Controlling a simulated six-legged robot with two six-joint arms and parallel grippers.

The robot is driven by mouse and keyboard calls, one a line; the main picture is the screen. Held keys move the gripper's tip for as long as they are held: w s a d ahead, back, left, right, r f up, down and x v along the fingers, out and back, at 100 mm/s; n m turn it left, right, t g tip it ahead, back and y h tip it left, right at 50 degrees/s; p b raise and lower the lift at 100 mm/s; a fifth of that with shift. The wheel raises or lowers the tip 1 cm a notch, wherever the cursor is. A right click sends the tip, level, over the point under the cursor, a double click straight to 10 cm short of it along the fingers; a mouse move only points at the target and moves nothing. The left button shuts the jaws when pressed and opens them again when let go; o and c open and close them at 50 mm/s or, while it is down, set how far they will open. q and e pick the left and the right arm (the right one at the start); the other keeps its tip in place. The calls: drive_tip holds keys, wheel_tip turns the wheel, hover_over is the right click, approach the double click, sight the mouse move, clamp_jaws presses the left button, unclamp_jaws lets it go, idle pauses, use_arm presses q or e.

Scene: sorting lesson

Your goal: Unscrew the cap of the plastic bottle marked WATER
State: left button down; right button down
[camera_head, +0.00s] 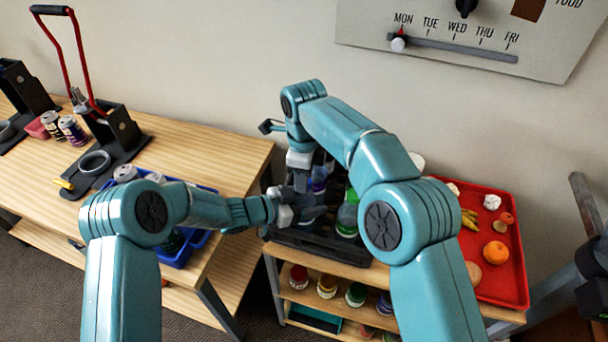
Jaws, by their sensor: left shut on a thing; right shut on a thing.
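A clear plastic bottle with a blue-purple band (318,183) stands upright in a dark crate (297,238) on the wooden shelf unit. Its label wording cannot be read. My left gripper (308,207) reaches in from the left and is shut on the bottle's lower body. My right gripper (322,160) comes down from above and is shut at the bottle's top, where the cap is. The cap itself is hidden behind the gripper, so whether it is loose cannot be told.
A green bottle (348,214) stands just right in the crate. A red tray (508,275) with food lies further right. A blue bin (203,240) with cans sits on the wooden table (215,150) at left. Jars (327,286) fill the shelf below.

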drive_tip(key=n, duration=2.5)
drive_tip(key=shift+n, duration=0.4)
drive_tip(key=n, duration=0.7)
drive_tip(key=shift+r+n, duration=0.1)
drive_tip(key=shift+n, duration=0.2)
drive_tip(key=n, duration=1.5)
